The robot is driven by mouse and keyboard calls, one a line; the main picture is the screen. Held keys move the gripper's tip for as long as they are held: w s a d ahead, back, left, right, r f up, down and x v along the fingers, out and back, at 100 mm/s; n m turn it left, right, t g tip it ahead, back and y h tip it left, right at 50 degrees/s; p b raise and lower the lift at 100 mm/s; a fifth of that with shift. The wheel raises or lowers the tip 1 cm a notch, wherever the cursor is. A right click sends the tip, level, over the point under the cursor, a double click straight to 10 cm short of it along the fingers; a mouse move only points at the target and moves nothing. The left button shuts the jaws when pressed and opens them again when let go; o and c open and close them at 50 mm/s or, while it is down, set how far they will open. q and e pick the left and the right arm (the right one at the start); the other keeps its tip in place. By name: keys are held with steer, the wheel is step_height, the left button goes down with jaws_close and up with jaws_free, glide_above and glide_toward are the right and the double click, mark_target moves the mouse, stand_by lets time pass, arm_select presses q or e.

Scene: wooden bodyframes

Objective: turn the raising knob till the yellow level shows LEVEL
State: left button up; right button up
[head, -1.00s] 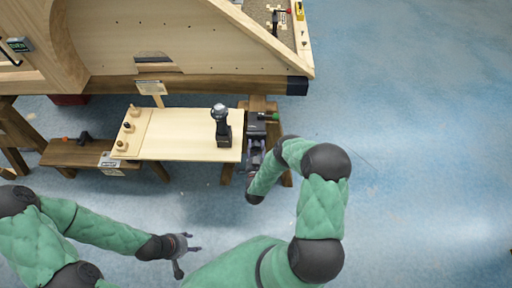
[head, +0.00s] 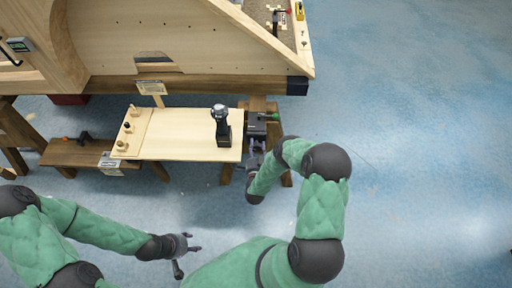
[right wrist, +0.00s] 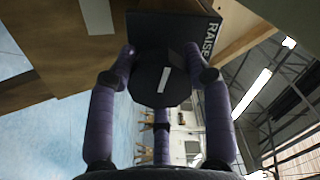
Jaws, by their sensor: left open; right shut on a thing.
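The raising knob (right wrist: 161,88) is dark and many-sided with a white mark, under a black block (right wrist: 172,28) lettered RAISE in the right wrist view. My right gripper (right wrist: 160,62) has its purple fingers closed around the knob. In the head view the dark block (head: 256,124) sits at the bench's right end, with my right gripper (head: 257,147) at its near side; the knob is hidden there. A small yellow thing (head: 299,11), perhaps the yellow level, lies at the top right; its reading is too small to tell. My left gripper (head: 188,244) is open and empty, away from the bench.
A pale board (head: 185,135) on the bench carries a black upright tool (head: 222,128) and several wooden pegs. A large wooden frame (head: 185,45) stands behind it. A low wooden bench (head: 80,153) is at the left. The blue floor (head: 420,150) at the right is clear.

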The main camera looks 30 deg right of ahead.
steer(key=shift+w+d+r, duration=0.15)
steer(key=shift+d+r, duration=0.1)
steer(key=o, duration=1.2)
steer(key=shift+c, duration=0.2)
steer(key=shift+f, duration=0.1)
steer(key=shift+a, duration=0.1)
steer(key=shift+s+a+f, duration=0.1)
steer(key=shift+s+a, duration=0.2)
steer(key=shift+s, duration=0.25)
steer(key=v, duration=1.1)
